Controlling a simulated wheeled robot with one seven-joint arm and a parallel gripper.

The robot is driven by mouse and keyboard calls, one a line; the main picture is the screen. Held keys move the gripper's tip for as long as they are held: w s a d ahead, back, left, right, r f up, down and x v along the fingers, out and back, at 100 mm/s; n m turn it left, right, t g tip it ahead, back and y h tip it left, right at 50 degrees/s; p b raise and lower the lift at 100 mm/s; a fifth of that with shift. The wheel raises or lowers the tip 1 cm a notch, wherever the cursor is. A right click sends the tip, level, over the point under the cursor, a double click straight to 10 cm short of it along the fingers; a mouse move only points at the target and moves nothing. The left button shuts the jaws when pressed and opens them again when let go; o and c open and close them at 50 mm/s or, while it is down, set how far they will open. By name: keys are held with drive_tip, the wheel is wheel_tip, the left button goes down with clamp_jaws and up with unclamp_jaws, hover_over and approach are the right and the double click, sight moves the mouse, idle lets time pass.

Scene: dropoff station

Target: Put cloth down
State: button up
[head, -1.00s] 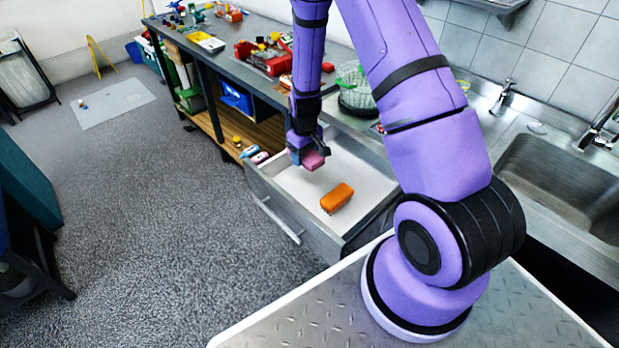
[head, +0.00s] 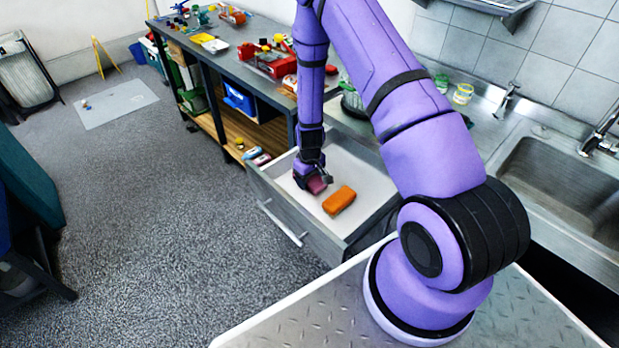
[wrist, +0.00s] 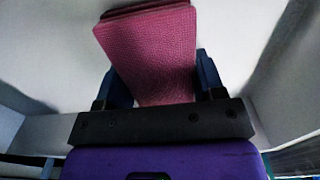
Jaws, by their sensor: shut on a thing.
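A folded pink cloth (wrist: 152,50) is held between the fingers of my gripper (wrist: 158,85) in the wrist view. In the head view my gripper (head: 314,182) is inside the open drawer (head: 357,165), low over its pale floor, with the cloth (head: 318,185) at its tip. I cannot tell whether the cloth touches the drawer floor. An orange block-like item (head: 339,200) lies on the drawer floor just right of the cloth, with a small gap between them.
The long workbench (head: 225,62) at the back carries a red toolbox (head: 277,64) and small parts. A steel sink (head: 560,185) is at the right. The drawer's front wall (head: 290,215) stands close to my gripper.

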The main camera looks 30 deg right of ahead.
drive_tip(key=shift+f, duration=0.15)
drive_tip(key=o, duration=1.2)
